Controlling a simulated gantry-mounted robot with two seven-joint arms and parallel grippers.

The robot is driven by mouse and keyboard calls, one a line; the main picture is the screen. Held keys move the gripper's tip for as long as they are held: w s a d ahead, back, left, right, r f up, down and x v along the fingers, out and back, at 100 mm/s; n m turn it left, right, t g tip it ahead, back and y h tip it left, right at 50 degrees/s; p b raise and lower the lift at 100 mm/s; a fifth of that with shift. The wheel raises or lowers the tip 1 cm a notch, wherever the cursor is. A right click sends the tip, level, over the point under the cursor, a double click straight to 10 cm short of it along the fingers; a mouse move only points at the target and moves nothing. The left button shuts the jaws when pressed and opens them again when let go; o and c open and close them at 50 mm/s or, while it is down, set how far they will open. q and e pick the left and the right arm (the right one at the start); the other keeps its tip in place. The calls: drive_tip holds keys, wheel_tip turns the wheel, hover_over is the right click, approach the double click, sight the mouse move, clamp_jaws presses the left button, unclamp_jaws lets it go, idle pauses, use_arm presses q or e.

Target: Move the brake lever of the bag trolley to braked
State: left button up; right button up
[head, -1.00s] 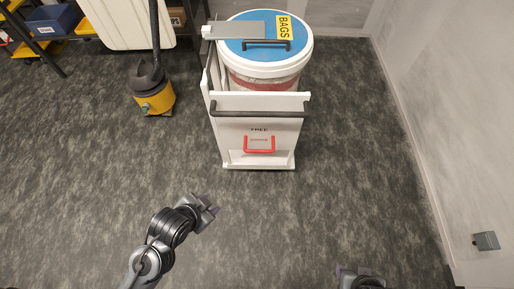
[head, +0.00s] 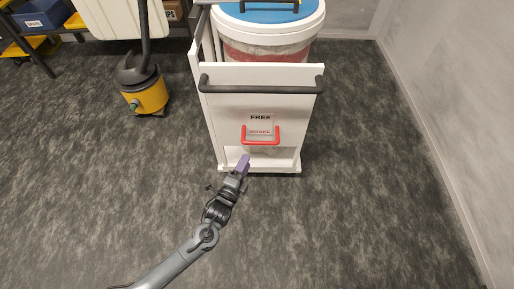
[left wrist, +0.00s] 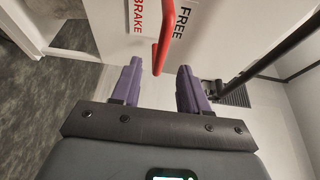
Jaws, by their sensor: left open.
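The white bag trolley (head: 222,108) stands with its front panel facing me. The red U-shaped brake lever (head: 261,142) is on that panel, its crossbar low, below the word FREE and around the word BRAKE. My left gripper (head: 243,163) is just below and left of the lever, in front of the panel's lower part. In the left wrist view its purple fingers (left wrist: 158,85) are apart, with the red lever (left wrist: 166,40) ahead and in line with the gap between them. I cannot tell whether they touch. My right gripper is out of view.
A dark push bar (head: 262,87) crosses the trolley above the lever. A white bin (head: 268,40) with a blue lid rides on it. A yellow and black vacuum (head: 145,92) stands to the left. The wall (head: 440,100) is at the right; the floor in front is clear.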

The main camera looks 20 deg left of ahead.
sight(255, 144)
use_arm(q)
drive_tip(key=w+b, duration=0.1)
drive_tip(key=w, duration=0.2)
drive_tip(key=w+b, duration=0.2)
drive_tip(key=w, duration=0.1)
drive_tip(key=w+b, duration=0.2)
drive_tip(key=w, duration=0.2)
drive_tip(key=shift+d+r, duration=0.1)
drive_tip(key=shift+d, duration=0.15)
drive_tip(key=shift+w+r+b, duration=0.2)
drive_tip(key=shift+w+b, duration=0.35)
drive_tip(key=shift+w, duration=0.4)
clamp_jaws()
